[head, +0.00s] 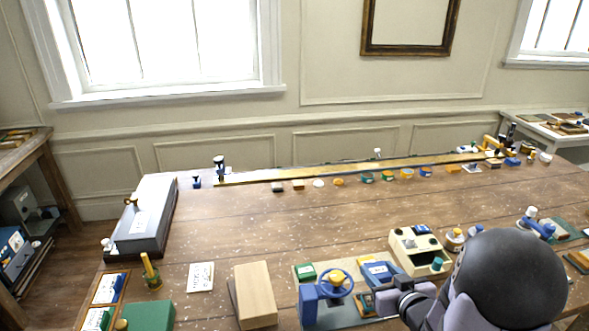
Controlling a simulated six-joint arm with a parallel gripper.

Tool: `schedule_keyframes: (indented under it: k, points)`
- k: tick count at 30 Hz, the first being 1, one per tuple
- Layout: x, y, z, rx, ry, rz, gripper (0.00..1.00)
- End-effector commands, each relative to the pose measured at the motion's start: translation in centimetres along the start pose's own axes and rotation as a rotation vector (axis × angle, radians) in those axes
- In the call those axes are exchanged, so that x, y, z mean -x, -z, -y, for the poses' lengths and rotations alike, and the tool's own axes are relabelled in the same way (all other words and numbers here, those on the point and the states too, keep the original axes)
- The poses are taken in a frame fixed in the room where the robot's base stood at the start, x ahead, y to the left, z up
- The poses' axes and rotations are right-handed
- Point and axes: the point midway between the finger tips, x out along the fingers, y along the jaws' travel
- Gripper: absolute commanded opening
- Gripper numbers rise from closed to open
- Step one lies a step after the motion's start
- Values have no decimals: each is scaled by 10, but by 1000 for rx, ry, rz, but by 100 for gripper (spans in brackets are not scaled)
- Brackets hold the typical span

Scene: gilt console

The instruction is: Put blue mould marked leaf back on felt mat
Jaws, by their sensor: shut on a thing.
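My gripper (378,304) is low at the right of centre, over the near part of the table. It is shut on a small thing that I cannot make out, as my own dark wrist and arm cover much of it. A blue block with a white label (380,271) shows just above my gripper; its mark is too small to read, so I cannot tell if it is the leaf mould. A green mat-like piece (150,316) lies at the bottom left. Another green piece (567,229) is at the right edge. I cannot tell which is the felt mat.
A blue handwheel (335,284) stands just left of my gripper. A cream box with knobs (418,250) is behind it. A wooden block (255,295) and a white card (200,277) lie further left. A long gilt strip (330,172) crosses the back. The middle is clear.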

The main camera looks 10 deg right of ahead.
Motion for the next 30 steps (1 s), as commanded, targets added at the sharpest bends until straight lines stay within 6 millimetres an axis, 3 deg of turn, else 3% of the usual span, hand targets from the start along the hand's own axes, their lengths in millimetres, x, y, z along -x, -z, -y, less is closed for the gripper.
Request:
schedule_keyframes:
  k: [3,13,30]
  points:
    - [3,8,0,0,0,-1,17]
    - [2,4,0,-1,1,0,17]
    - [-19,-44,0,-1,0,-1,17]
